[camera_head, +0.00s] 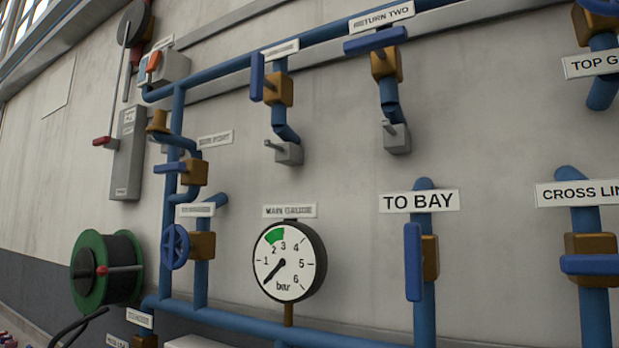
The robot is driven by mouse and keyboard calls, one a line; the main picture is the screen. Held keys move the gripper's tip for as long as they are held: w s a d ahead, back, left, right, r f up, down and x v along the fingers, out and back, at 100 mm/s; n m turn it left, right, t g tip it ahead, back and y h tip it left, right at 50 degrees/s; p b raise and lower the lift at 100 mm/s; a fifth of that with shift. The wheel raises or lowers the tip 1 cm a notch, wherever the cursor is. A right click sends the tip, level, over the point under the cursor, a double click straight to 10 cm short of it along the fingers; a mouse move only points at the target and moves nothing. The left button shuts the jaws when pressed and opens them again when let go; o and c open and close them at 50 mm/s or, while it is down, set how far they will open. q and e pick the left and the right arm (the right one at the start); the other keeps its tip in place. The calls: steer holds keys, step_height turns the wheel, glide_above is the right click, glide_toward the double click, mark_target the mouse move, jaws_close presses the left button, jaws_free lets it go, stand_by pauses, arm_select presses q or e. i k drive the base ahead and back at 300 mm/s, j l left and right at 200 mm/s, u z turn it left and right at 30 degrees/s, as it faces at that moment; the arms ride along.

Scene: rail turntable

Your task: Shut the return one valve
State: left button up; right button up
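A valve (278,89) with a brass-brown body and a blue lever (257,76) sits on a short blue branch pipe at upper middle. The label above it (280,48) is too blurred to read surely; it is left of the valve labelled RETURN TWO (385,63). This valve's lever stands upright, along its branch pipe. The RETURN TWO lever (375,41) lies crosswise to its pipe. Neither of my grippers is in view.
A main gauge (289,262) reads near the low end of its scale. The TO BAY valve (429,257) has an upright lever; the CROSS LIN valve (590,257) has a crosswise one. A blue handwheel (175,246) and a green hose reel (92,268) are at left.

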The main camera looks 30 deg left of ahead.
mark_target(258, 80)
steer(key=u, duration=1.25)
